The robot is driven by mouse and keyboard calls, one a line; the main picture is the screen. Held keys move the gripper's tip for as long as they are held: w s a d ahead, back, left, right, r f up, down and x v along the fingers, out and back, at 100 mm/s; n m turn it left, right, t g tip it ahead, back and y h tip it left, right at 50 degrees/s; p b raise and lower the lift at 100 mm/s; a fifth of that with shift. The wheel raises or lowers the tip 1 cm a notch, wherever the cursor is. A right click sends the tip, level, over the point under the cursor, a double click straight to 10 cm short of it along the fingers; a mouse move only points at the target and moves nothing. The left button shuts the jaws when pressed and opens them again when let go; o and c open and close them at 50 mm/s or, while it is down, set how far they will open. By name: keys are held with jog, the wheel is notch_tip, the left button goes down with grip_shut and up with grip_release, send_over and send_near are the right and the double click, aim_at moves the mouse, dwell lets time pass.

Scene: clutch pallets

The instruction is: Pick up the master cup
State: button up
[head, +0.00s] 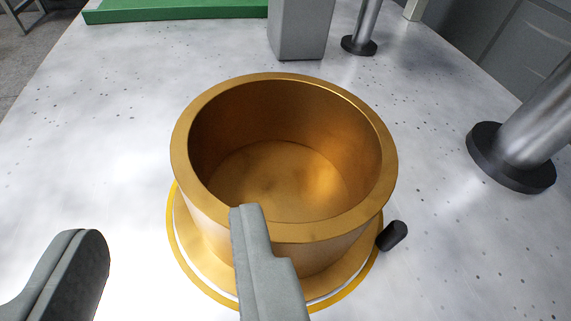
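The master cup (335,225) is a wide, round, gold-brown metal cup in the middle of the head view. It is upright, open at the top and empty inside. It stands on a round base edged by a yellow ring (182,245) on the table. My gripper (165,222) is open at the lower left. Its right finger overlaps the cup's near rim and front wall in the picture; I cannot tell whether it touches. Its left finger is apart from the cup, over the bright tabletop. The right finger hides part of the cup's front.
A small black peg (392,236) sits right of the cup's base. Metal posts with black feet stand at the right (512,160) and behind (360,44). A grey block (300,30) and a green tray (175,12) are behind. The speckled table (110,120) is clear at left.

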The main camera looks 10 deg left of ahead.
aim_at(184, 145)
jog(key=shift+x, duration=3.55)
jog(key=shift+r, duration=0.1)
grip_shut()
jog(key=shift+r, duration=0.1)
